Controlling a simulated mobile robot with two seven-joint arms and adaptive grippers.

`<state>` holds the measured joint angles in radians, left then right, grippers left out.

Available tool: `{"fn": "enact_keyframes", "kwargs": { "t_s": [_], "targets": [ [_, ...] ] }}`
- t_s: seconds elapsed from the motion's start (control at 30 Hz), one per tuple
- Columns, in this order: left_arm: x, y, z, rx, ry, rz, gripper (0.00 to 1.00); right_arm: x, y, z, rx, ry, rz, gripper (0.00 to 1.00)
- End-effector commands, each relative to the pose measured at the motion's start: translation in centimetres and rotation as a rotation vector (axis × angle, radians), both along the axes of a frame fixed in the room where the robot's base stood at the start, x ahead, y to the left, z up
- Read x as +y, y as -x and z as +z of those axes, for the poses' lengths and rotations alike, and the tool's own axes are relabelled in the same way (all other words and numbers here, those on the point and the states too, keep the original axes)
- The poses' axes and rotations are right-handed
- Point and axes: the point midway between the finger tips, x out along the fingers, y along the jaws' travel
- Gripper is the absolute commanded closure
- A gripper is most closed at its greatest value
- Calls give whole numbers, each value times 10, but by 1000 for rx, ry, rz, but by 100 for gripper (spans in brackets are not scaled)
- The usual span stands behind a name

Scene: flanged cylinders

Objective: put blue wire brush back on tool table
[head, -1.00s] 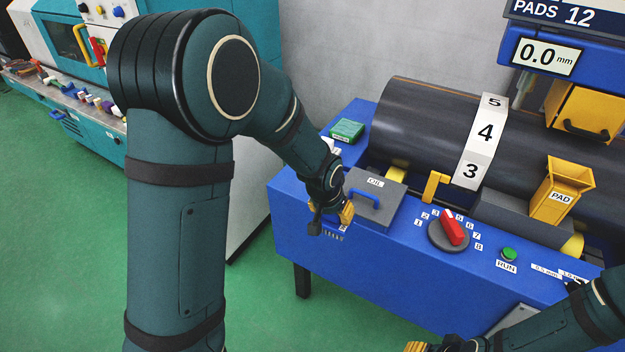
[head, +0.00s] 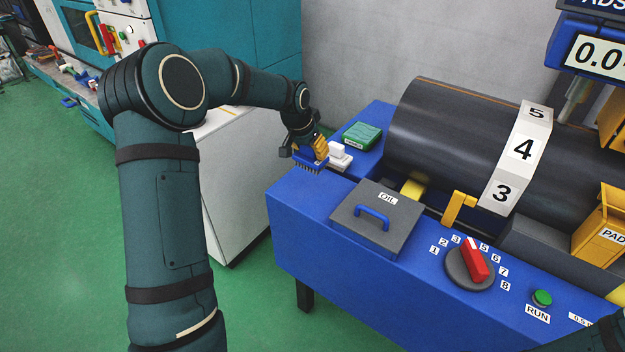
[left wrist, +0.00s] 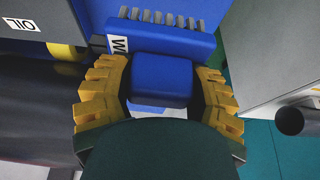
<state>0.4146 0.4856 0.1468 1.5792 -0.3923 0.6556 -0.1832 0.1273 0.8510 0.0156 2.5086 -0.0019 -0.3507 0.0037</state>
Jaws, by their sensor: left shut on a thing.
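My left gripper (head: 319,147) is shut on the blue wire brush (head: 308,164), whose bristles point down, at the left end of the blue machine. In the left wrist view, the yellow fingers of the left gripper (left wrist: 160,95) sit on either side of the brush's blue block (left wrist: 160,78). The brush's bristle row and part of a white label show beyond it. A long bench with several small coloured tools (head: 113,112) stands at the far left of the head view, and appears to be the tool table. My right gripper is out of view.
A white block (head: 340,153) and a green box (head: 362,136) sit on the blue machine (head: 300,215) beside the brush. The grey OIL lid (head: 378,235) and large dark roller (head: 440,130) are to the right. A white cabinet (head: 245,185) stands behind my left arm.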

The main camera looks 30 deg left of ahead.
Motion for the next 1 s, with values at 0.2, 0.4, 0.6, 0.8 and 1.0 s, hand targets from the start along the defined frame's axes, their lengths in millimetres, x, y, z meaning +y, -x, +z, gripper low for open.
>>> {"fn": "enact_keyframes", "kwargs": {
  "t_s": [0.2, 0.4, 0.6, 0.8, 1.0],
  "targets": [
    [-1, 0, -35, 2, 0, -1, 87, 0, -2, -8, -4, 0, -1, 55],
    [-1, 1, -55, 3, 0, -1, 87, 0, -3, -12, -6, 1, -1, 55],
    [-1, 1, -84, 3, 1, 1, 87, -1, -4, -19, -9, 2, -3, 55],
    [-1, 0, -85, 1, 0, 0, 87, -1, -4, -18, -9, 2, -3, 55],
    [-1, 0, -89, 1, 0, 0, 87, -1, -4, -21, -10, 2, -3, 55]
  ]
}}
